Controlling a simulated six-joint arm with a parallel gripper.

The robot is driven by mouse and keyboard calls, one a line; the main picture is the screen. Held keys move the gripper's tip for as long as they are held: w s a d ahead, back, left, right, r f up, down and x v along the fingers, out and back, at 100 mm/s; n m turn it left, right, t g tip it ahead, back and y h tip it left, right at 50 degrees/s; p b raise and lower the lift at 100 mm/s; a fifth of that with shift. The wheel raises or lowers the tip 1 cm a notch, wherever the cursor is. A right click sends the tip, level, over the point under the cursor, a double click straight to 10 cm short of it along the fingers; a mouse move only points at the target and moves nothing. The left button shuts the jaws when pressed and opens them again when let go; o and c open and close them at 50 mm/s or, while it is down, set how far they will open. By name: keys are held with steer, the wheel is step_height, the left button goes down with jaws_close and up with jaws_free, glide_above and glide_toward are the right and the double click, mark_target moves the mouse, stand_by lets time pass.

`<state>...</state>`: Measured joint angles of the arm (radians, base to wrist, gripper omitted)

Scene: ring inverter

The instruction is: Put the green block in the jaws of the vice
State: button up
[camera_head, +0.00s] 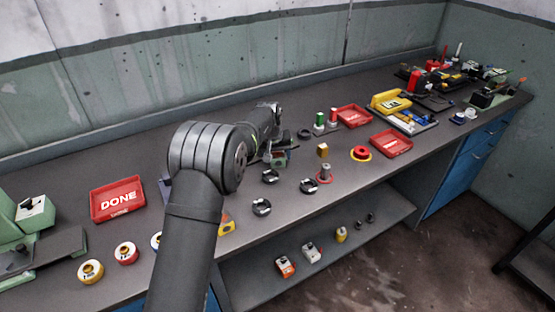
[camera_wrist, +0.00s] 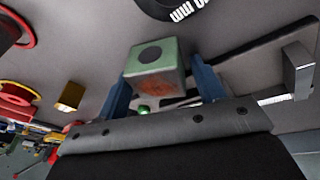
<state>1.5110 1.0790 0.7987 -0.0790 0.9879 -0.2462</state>
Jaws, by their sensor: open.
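The green block (camera_wrist: 158,57), with a dark round spot on one face and a rusty lower face, is in the middle of the wrist view. In the head view a greenish block (camera_head: 279,158) shows at the end of my arm. My gripper (camera_wrist: 163,82) is open, with one blue finger on each side of the block. I cannot tell whether the fingers touch it. I cannot make out the vice for certain; a bluish-purple part (camera_head: 165,187) shows partly behind my arm in the head view.
A red DONE tray (camera_head: 117,199) lies at the left, near green equipment (camera_head: 35,215). More red trays (camera_head: 391,143) lie farther right.

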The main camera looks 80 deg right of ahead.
steer(key=c, duration=1.1)
steer(key=shift+c, duration=0.6)
steer(key=shift+r, duration=0.1)
